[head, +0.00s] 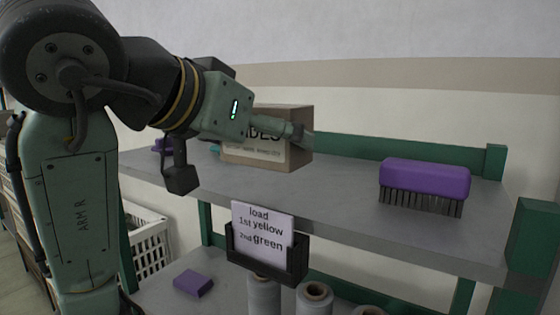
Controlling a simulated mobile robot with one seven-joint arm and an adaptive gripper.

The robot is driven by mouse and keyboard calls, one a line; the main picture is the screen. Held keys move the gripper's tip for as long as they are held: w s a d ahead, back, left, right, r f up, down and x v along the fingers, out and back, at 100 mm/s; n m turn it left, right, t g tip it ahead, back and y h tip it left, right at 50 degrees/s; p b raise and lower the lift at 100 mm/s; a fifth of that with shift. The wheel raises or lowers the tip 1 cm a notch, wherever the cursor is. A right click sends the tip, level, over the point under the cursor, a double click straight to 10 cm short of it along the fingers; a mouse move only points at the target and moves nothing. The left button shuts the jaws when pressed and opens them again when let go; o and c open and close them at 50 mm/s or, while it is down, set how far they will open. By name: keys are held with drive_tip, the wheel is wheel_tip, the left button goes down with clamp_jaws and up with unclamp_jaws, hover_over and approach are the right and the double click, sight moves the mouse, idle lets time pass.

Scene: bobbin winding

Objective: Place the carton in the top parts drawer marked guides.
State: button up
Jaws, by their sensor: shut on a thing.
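The carton (297,152) is a brown cardboard box with a pale label whose visible letters end in "DES". It is in the head view at the back of the upper grey shelf, left of centre. My gripper (304,136) reaches across the carton's front from the left and is shut on it. The gripper and wrist hide part of the label. I cannot tell whether the carton rests on the shelf or is slightly above it. No drawer marked guides shows in this view.
A purple brush (425,182) stands on the right of the upper shelf (345,190). A card holder (268,252) hangs at its front edge. Below are thread cones (314,297), a purple block (193,283) and a white basket (152,240). Green posts (533,235) frame the shelf.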

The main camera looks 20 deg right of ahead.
drive_tip(key=w+d+p, duration=0.1)
drive_tip(key=w, duration=0.4)
drive_tip(key=w+d+f+p, duration=0.1)
drive_tip(key=w+d+p, duration=0.1)
drive_tip(key=w, duration=0.2)
drive_tip(key=w+d+p, duration=0.2)
drive_tip(key=w, duration=0.3)
drive_tip(key=shift+w+d+f, duration=0.15)
drive_tip(key=shift+w+d, duration=0.1)
drive_tip(key=shift+w, duration=0.05)
drive_tip(key=shift+w+f, duration=0.1)
drive_tip(key=shift+f, duration=0.1)
drive_tip(key=shift+f+p, duration=0.65)
drive_tip(key=shift+f, duration=0.95)
drive_tip(key=shift+f, duration=0.25)
drive_tip(key=o, duration=1)
drive_tip(key=shift+c, duration=0.2)
